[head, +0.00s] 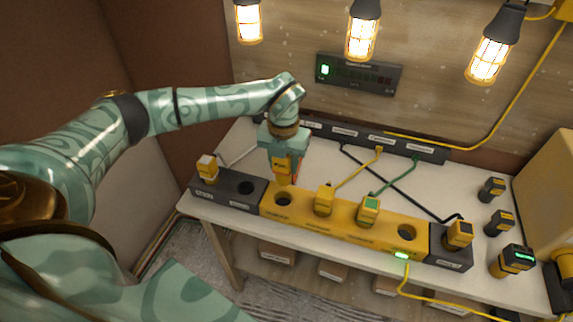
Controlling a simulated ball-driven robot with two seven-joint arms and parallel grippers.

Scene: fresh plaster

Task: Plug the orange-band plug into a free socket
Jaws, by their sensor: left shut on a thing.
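My left gripper (284,163) points down and is shut on the orange-band plug (281,167), a yellow-orange body partly covered by the fingers. The plug is upright over the left hole (283,200) of the yellow socket strip (305,229). Its lower end is close to that hole; I cannot tell whether it has entered. A yellow plug (324,198) and a green-topped plug (369,209) stand in the strip's middle sockets. The strip's right socket (407,233) is empty. My right gripper is not in view.
A dark block (228,199) at left holds a plug (207,167) beside an empty hole (246,187). Another dark block (448,261) at right holds a plug (459,233). Loose dark-and-yellow devices (499,222) stand at the right. Cables cross behind the strip; lamps (363,32) hang above.

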